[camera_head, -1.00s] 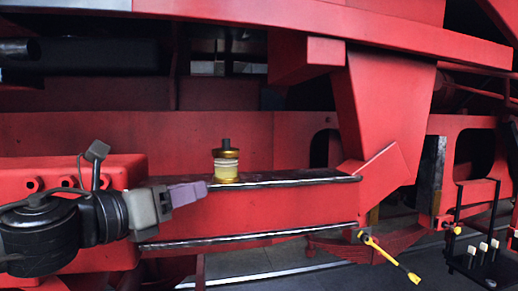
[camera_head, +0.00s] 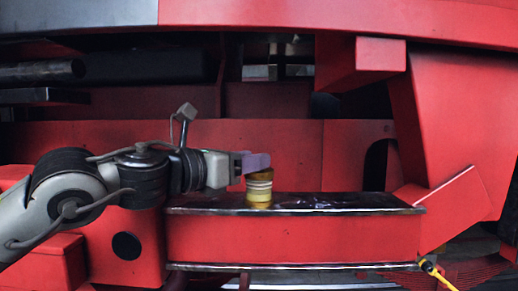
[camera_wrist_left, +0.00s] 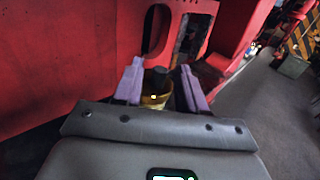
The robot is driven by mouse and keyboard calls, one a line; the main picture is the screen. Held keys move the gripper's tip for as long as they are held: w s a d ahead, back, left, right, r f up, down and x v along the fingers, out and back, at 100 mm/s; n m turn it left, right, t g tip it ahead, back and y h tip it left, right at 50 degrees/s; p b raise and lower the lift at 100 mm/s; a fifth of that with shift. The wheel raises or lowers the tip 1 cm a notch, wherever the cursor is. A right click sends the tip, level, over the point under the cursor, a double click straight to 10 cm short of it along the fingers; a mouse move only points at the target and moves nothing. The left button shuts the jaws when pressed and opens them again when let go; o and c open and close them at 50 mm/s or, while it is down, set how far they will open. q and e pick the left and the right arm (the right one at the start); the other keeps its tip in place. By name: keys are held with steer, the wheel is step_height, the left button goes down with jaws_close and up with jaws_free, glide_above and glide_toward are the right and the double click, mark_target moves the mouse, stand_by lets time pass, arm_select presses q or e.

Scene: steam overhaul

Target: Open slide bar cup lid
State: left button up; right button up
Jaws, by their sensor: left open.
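The slide bar cup (camera_head: 259,189) stands upright on the top face of the slide bar (camera_head: 330,200) in the head view, with a pale ribbed body and a brass-coloured base. Its lid is mostly hidden behind my left gripper (camera_head: 256,163). In the left wrist view the brass cup top with its dark knob (camera_wrist_left: 157,82) lies between the two purple fingers of my left gripper (camera_wrist_left: 155,85). The fingers are apart on either side of it, and I cannot tell whether either touches it. My right gripper is not in view.
A red frame plate (camera_head: 190,140) stands behind the bar. A slanted red bracket (camera_head: 440,200) is at the bar's right end, with a yellow-handled item (camera_head: 436,272) below it. A red beam (camera_head: 350,20) hangs overhead. The space directly above the bar's right part is free.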

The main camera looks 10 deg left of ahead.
arm_select(q)
steer(key=shift+p+x, duration=0.4)
steer(key=shift+x, duration=0.95)
jaws_close()
